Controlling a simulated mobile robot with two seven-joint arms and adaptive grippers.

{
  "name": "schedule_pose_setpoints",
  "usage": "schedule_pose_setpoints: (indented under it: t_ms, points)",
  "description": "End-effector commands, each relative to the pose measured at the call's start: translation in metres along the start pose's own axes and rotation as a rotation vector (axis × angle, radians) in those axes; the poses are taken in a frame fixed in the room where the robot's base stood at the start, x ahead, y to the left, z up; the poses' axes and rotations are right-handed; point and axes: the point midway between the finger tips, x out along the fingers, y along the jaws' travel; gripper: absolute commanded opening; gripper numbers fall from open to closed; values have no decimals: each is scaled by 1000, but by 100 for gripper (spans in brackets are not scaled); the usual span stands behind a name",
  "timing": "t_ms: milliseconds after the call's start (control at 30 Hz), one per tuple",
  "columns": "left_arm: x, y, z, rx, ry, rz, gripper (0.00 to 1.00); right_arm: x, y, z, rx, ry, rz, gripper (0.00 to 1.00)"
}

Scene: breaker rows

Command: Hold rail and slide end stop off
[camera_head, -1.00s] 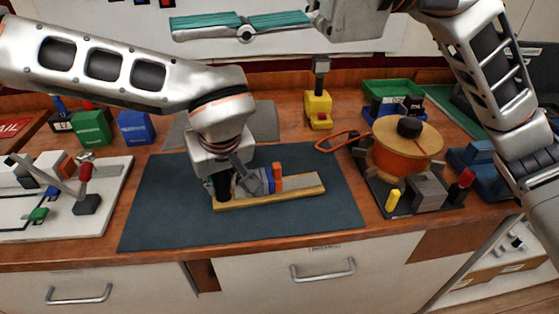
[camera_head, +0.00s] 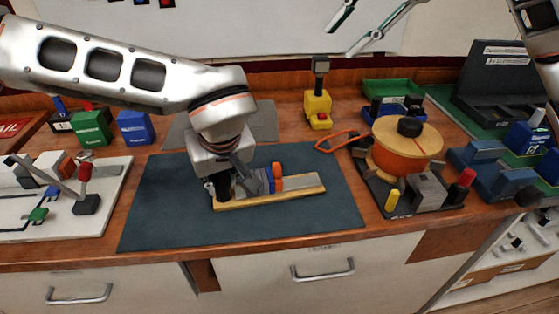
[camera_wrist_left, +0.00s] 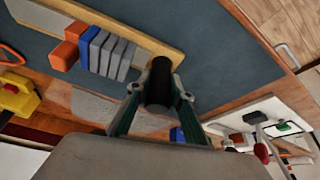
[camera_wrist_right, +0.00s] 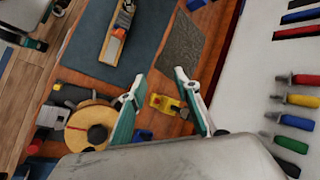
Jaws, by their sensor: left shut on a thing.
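A wooden board (camera_head: 225,203) carries a grey metal rail (camera_head: 302,181) and lies on the dark mat. Grey blocks (camera_head: 250,183), a blue block (camera_head: 268,179) and an orange piece (camera_head: 277,174) sit side by side on the rail. I cannot tell for certain which piece is the end stop. My left gripper (camera_wrist_left: 158,88) is shut around a black cylindrical handle (camera_wrist_left: 158,78) at the board's left end. In the left wrist view the orange part (camera_wrist_left: 66,50) stands at the row's far end from it. My right gripper (camera_head: 343,40) is open and empty, high above the back of the bench; its spread fingers (camera_wrist_right: 160,76) show in the right wrist view.
A spool (camera_head: 405,145) on a dark stand is right of the mat (camera_head: 160,215). A yellow tool (camera_head: 318,107) stands behind it. A white panel with a lever (camera_head: 115,185) is at left. The mat's right side is clear.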

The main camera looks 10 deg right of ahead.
Motion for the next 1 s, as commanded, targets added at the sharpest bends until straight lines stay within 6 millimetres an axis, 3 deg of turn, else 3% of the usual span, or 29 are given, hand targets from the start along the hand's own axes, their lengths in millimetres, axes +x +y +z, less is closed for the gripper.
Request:
schedule_pose_setpoints:
  t_ms: [200, 400, 633, 833, 1000]
  points:
    - [0, 0, -1, -2, 2, 0, 0, 62, 17, 30, 275, -35, 162, 32]
    - [0, 0, -1, -2, 2, 0, 0, 108, 40, 51, 535, -20, 304, 32]
    - [0, 0, -1, -2, 2, 0, 0, 134, 58, 61, 704, 13, 389, 32]
    - [0, 0, -1, -2, 2, 0, 0, 149, 65, 65, 732, 18, 405, 32]
    - [0, 0, -1, -2, 2, 0, 0, 175, 76, 69, 732, 16, 407, 32]
